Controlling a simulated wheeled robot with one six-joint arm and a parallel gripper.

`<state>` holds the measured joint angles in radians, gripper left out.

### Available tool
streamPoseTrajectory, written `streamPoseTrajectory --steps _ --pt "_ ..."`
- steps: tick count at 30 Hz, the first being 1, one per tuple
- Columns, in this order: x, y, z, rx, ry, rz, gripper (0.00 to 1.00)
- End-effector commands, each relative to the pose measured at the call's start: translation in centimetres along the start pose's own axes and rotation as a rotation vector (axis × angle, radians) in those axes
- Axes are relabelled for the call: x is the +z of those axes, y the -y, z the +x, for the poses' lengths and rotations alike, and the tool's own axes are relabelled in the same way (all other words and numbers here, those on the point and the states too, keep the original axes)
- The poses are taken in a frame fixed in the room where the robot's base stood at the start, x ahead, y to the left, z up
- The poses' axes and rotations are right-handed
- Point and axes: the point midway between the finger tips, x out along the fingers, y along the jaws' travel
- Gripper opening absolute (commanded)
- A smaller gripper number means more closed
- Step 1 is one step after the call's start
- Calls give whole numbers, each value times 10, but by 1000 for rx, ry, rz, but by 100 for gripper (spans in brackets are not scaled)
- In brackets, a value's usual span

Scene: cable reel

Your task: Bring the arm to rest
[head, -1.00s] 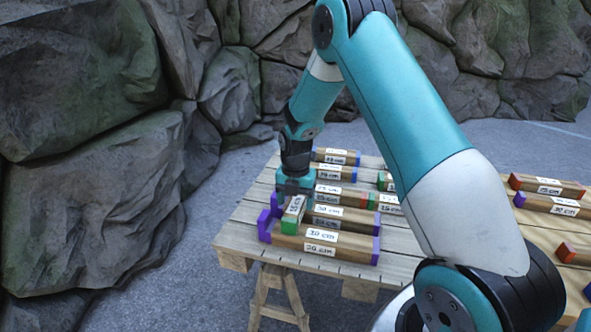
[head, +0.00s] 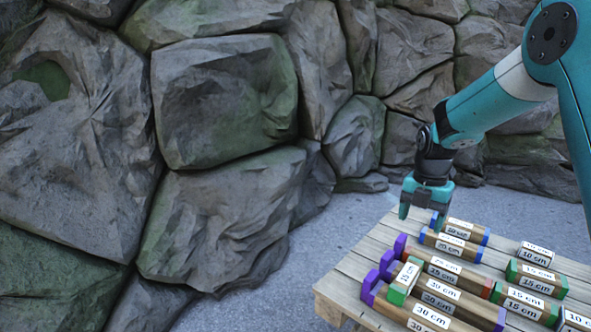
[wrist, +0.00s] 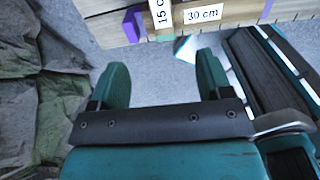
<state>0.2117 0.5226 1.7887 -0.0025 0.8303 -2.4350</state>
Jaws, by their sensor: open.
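My gripper (head: 426,212) is open and empty, raised above the back left part of the wooden table (head: 338,286) in the head view. My teal arm reaches in from the right. In the wrist view the two teal fingers of my gripper (wrist: 165,80) stand wide apart with only grey floor between them. Below and in front of the gripper in the head view, a green-ended block (head: 405,278) marked 15 cm lies crosswise over the purple-ended 30 cm blocks (head: 440,290). The gripper is apart from it.
Several labelled wooden blocks with coloured ends lie in rows on the table, including a blue-ended one (head: 452,246) near the gripper. A rock wall (head: 225,100) stands behind and to the left. Grey floor (head: 262,270) lies clear left of the table.

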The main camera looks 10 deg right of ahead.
Motion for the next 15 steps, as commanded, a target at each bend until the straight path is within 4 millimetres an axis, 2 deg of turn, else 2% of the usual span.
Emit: streamPoseTrajectory --steps 2,5,10,15 --pt "-10 -3 -6 10 -1 32 72" --pt "-38 -10 -20 36 -10 146 72" --pt "-119 -15 -53 91 -71 477 72" --pt "-206 -2 -76 107 -173 838 72"
